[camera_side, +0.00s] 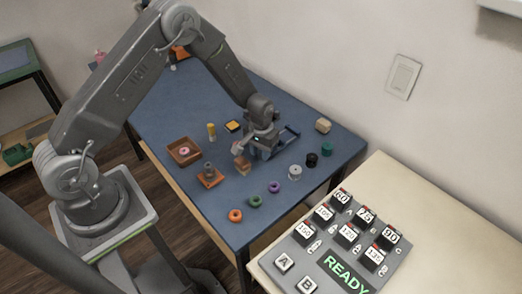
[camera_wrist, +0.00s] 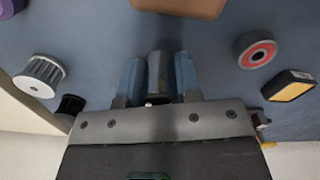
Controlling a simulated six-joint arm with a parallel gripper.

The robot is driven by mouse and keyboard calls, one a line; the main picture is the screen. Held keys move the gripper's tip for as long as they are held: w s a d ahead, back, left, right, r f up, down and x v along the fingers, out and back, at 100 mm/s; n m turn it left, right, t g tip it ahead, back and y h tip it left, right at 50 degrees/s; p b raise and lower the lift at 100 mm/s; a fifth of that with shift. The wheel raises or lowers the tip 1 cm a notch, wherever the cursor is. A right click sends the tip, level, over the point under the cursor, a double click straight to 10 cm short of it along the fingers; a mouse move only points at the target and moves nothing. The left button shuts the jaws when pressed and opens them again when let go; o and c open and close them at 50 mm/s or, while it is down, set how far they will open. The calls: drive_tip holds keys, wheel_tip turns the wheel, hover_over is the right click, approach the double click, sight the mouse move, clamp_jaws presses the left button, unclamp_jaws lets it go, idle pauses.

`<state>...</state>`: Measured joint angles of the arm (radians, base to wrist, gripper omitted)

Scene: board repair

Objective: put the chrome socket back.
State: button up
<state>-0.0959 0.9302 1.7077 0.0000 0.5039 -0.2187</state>
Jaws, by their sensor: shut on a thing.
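In the wrist view, my gripper (camera_wrist: 160,82) has its two blue fingers shut on a grey metallic cylinder, the chrome socket (camera_wrist: 157,68). The socket lies between the fingers, and its lower end is hidden by the gripper body. In the side view, my gripper (camera_side: 246,148) is low over the middle of the blue table, just above and behind a small tan block (camera_side: 243,168). The socket is too small and too covered to make out clearly there. I cannot tell whether it touches the table.
An orange base with a grey peg (camera_side: 209,177) and a wooden box holding a pink ring (camera_side: 184,152) stand left. A white gear (camera_side: 294,172) and several coloured rings line the front right. The back left of the table is mostly clear.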

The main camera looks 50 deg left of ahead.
drive_tip(key=shift+f, duration=0.1)
drive_tip(key=o, duration=0.5)
drive_tip(key=shift+f, duration=0.1)
drive_tip(key=o, duration=0.5)
